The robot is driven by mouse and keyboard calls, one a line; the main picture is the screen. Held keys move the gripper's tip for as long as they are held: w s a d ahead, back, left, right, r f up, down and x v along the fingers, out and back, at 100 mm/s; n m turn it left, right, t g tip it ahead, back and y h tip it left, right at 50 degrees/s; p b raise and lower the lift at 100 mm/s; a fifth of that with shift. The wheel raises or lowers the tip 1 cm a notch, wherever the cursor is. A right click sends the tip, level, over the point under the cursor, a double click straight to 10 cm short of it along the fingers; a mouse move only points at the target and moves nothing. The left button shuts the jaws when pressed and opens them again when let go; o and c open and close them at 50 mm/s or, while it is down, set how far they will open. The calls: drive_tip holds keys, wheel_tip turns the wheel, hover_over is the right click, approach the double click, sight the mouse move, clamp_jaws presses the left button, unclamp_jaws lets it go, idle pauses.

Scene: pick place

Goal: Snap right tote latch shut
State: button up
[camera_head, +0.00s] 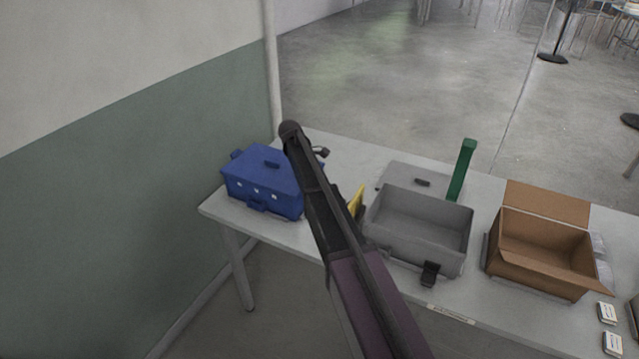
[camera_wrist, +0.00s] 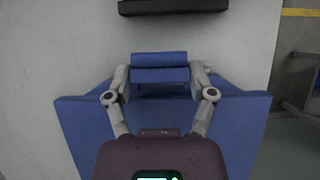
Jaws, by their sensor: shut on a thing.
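The blue tote (camera_head: 262,183) stands at the left end of the table with its lid on. My arm hides the tote's right side there, and hides my gripper. In the wrist view, my gripper (camera_wrist: 160,78) has its two grey fingers on either side of a blue latch (camera_wrist: 158,60), shut on it. The latch sticks out at the edge of the blue tote, which also fills the lower part of the wrist view (camera_wrist: 85,125). I cannot tell whether the latch is snapped down.
A grey open bin (camera_head: 418,225) with a black front latch stands right of my arm, a green upright piece (camera_head: 461,170) behind it. A yellow piece (camera_head: 356,201) lies between arm and bin. An open cardboard box (camera_head: 540,250) stands further right. A black bar (camera_wrist: 172,7) tops the wrist view.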

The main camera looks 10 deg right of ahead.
idle(0.4)
drive_tip(key=o, duration=1.1)
drive_tip(key=shift+r, duration=0.1)
